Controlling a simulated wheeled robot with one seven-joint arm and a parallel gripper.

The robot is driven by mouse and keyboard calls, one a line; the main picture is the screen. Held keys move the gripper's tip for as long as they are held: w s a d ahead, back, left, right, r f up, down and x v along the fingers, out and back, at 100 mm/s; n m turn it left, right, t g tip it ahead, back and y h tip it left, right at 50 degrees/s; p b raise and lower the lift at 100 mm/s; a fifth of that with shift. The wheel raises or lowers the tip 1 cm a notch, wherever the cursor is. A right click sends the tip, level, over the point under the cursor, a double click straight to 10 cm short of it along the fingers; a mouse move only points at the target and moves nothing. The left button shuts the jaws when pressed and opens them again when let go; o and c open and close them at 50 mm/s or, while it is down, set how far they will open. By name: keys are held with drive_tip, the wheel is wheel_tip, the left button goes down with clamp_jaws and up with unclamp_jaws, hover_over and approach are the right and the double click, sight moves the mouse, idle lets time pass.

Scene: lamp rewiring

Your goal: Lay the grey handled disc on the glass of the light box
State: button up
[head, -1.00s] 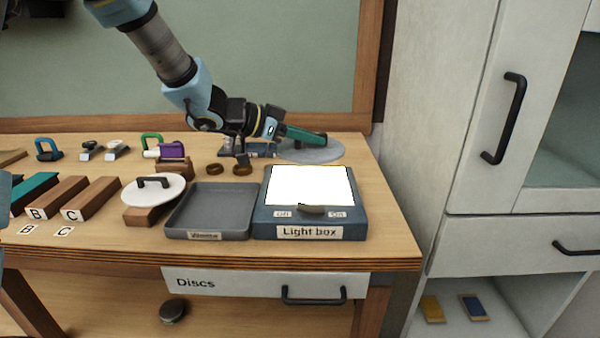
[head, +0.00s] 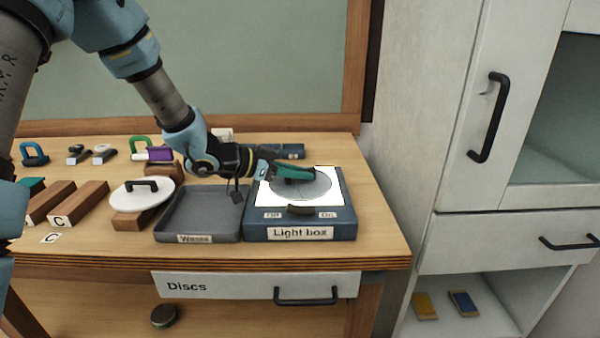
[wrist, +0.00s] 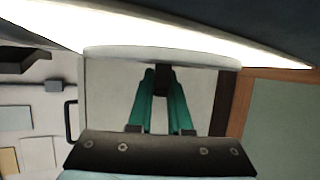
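The grey disc (head: 312,187) is at the lit glass (head: 330,203) of the light box (head: 345,220), inside its outline in the head view. My gripper (head: 300,173), with green fingers, reaches the disc's handle from the left. In the wrist view the fingers (wrist: 162,100) close on the dark handle (wrist: 163,80), and the disc (wrist: 160,56) shows edge-on beside the bright glass (wrist: 200,41). I cannot tell whether the disc touches the glass or hovers just above it.
A grey waste tray (head: 205,212) stands left of the light box. A white handled disc (head: 143,193) rests on a wooden block further left. Several coloured padlocks and blocks lie at the left. A dark switch (head: 300,210) is on the box's front.

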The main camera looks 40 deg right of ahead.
drive_tip(key=o, duration=0.5)
drive_tip(key=b+v, duration=0.1)
drive_tip(key=v, duration=1.1)
drive_tip(key=shift+a, duration=0.1)
